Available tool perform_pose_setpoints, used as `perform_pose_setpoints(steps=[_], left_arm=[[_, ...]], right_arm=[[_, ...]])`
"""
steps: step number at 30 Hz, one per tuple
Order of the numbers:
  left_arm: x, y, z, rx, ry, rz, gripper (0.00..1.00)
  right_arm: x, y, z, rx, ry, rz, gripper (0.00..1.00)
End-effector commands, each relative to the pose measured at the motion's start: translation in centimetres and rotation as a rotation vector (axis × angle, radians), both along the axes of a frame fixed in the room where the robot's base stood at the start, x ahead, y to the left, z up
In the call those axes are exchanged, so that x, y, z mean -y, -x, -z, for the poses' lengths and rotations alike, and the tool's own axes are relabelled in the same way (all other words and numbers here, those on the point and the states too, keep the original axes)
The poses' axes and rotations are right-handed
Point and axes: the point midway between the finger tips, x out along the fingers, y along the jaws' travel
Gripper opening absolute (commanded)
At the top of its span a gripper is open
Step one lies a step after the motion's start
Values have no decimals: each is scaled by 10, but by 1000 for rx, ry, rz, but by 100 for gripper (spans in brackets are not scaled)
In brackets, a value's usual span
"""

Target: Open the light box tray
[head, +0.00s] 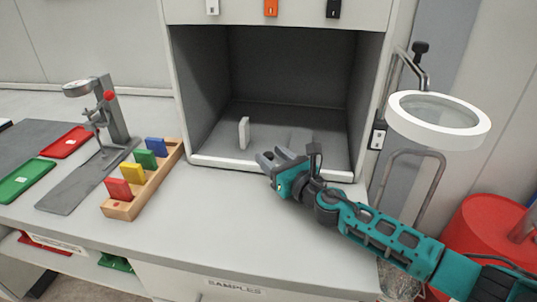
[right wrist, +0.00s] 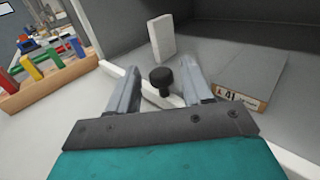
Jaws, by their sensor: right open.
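The light box (head: 180,90) is a pale cabinet with a dark open cavity, standing on the counter. Its floor holds a small white upright block (head: 243,133), also seen in the right wrist view (right wrist: 161,37). A pale front lip (head: 235,165) runs along the cavity's lower edge. My right gripper (head: 267,160) is open at this lip. In the right wrist view, a round black knob (right wrist: 161,79) shows between its spread fingers, with nothing gripped; whether the knob belongs to the tray I cannot tell. My left gripper is not in view.
A wooden rack with coloured cards (head: 122,210) and a grey stand (head: 115,115) are at left. A ring-shaped magnifier (head: 437,118) and red container (head: 488,235) are at right. A labelled grey plate (right wrist: 250,72) lies inside the box. The counter front is clear.

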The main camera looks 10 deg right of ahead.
Motion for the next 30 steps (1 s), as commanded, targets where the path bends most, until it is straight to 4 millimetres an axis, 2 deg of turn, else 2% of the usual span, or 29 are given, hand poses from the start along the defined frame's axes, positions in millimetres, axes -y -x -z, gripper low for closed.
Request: perform_pose_setpoints(steps=[6,16,30], left_arm=[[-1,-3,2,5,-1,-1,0],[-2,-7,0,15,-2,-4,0],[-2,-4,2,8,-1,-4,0]], right_arm=[[-7,-17,1,0,0,0,50],[-8,-19,0,0,0,0,50],[-7,-19,1,-1,0,0,5]])
